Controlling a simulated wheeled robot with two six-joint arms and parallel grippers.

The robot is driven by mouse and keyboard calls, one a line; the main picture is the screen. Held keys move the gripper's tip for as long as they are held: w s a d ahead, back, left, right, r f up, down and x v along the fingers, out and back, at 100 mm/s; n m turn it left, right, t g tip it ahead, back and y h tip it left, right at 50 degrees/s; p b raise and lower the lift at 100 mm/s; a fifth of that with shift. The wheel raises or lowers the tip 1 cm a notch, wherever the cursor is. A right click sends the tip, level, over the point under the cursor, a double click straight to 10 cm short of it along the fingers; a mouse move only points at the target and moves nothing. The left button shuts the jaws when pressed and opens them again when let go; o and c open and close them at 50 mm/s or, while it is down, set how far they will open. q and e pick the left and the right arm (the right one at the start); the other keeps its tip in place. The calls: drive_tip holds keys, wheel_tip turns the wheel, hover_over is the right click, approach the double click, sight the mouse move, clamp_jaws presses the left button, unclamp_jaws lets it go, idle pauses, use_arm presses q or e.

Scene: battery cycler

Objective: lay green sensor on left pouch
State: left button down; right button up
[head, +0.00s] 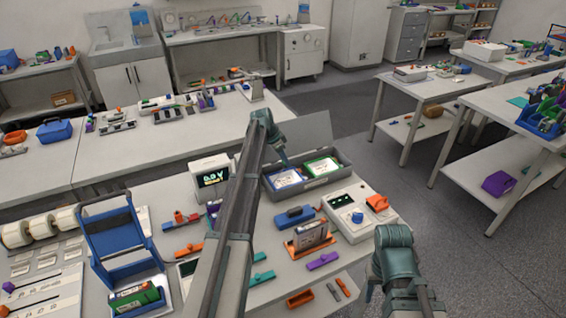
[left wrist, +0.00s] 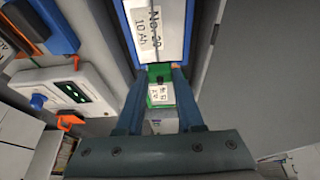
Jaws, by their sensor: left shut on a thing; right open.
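The left pouch (head: 287,178), white in a blue frame, lies in the grey open tray (head: 318,182). It also shows at the top of the left wrist view (left wrist: 157,30), with "10 Ah" on it. My left gripper (head: 285,162) points down over the tray. In the left wrist view it is shut on the green sensor (left wrist: 158,74), a small green piece with a white label, at the pouch's edge. I cannot tell whether the sensor touches the pouch. The arm hides it in the head view. My right gripper (head: 396,286) is open at the lower right, apart from everything.
A pouch in a green frame (head: 321,167) lies right of the left pouch. The tray's raised lid (head: 305,130) stands behind. A display (head: 211,177) stands left; a white instrument with a blue knob (head: 358,213) is in front right. Several small coloured parts fill the bench front.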

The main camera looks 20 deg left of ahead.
sight(287, 177)
use_arm(q)
drive_tip(key=shift+f, duration=0.15)
wheel_tip(287, 177, down, 6)
drive_tip(key=b, duration=0.5)
drive_tip(key=shift+r+b, duration=0.25)
drive_tip(key=shift+b, duration=0.1)
drive_tip(key=shift+f+b, duration=0.55)
drive_tip(key=shift+b, duration=0.05)
idle(1.1)
drive_tip(key=shift+c, duration=2.3)
unclamp_jaws()
drive_tip(key=p+v, duration=1.3)
drive_tip(key=shift+a+r, duration=0.15)
drive_tip(key=shift+r, duration=0.2)
drive_tip(key=shift+s, duration=0.1)
